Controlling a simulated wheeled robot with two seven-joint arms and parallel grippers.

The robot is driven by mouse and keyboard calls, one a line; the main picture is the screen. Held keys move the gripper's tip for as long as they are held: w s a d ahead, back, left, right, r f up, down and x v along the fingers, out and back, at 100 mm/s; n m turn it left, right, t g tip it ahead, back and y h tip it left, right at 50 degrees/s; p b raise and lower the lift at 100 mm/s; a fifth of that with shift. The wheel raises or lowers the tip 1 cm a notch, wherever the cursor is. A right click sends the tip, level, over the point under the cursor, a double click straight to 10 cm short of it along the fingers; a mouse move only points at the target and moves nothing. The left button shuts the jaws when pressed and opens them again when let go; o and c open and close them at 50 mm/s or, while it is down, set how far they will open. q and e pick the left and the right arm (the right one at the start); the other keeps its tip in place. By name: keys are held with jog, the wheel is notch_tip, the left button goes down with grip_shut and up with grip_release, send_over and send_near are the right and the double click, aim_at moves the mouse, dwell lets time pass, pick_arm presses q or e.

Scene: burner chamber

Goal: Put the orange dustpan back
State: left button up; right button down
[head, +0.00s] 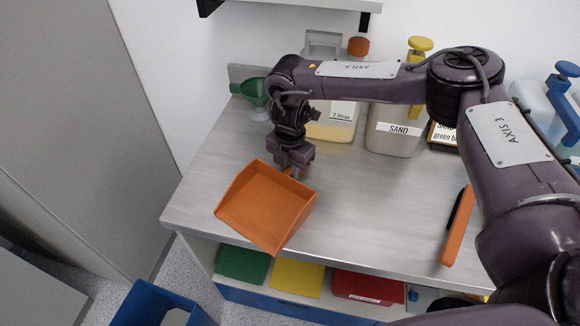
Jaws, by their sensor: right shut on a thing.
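The orange dustpan (265,205) is at the left part of the grey counter (360,200), with its open side toward the front. My right gripper (291,168) points down at the dustpan's back edge and is shut on it there. The fingertips and the dustpan's handle are mostly hidden by the gripper. I cannot tell whether the dustpan rests on the counter or is just above it. My left gripper is not in view.
An orange brush (458,228) lies at the counter's right. Behind my arm stand a green funnel (250,91), a 2-litre container (331,130) and a SAND container (392,138). Below are coloured shelf items (298,276) and a blue bin (150,305). The counter's middle is clear.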

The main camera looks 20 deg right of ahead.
jog(key=c, duration=1.8)
grip_release()
jog(key=shift+f, duration=0.15)
jog(key=o, duration=0.5)
jog(key=shift+r, duration=0.55)
notch_tip(320, 180, up, 11)
jog(key=shift+r+b, duration=0.15)
jog(key=shift+b, duration=0.7)
